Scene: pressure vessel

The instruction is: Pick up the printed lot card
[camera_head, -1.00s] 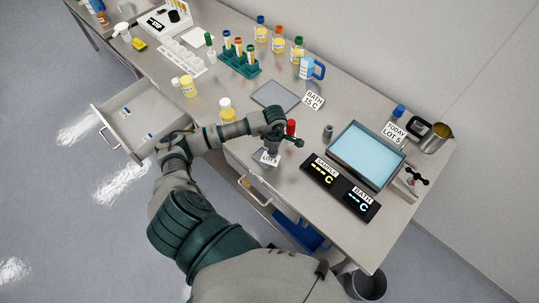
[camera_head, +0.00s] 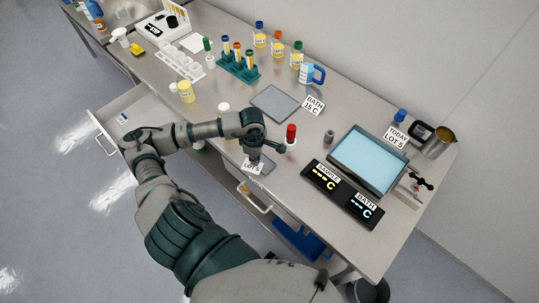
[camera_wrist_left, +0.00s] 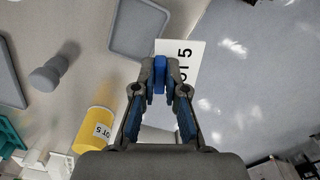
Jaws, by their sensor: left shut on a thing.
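The printed lot card (camera_head: 252,169) is white with black "LOT 5" lettering, at the front edge of the bench in the head view. In the left wrist view the card (camera_wrist_left: 188,62) extends beyond the fingertips, partly hidden by them, with floor beyond it. My left gripper (camera_head: 255,157) points down at the card's upper edge. Its blue fingertips (camera_wrist_left: 160,75) are together, shut on the card. My right gripper is not in view.
A red-capped bottle (camera_head: 291,135) stands close right of my left gripper. The display panel (camera_head: 342,194) and blue bath (camera_head: 368,160) are further right. An open drawer (camera_head: 118,117) juts out at left. A yellow bottle (camera_wrist_left: 93,130) shows in the wrist view.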

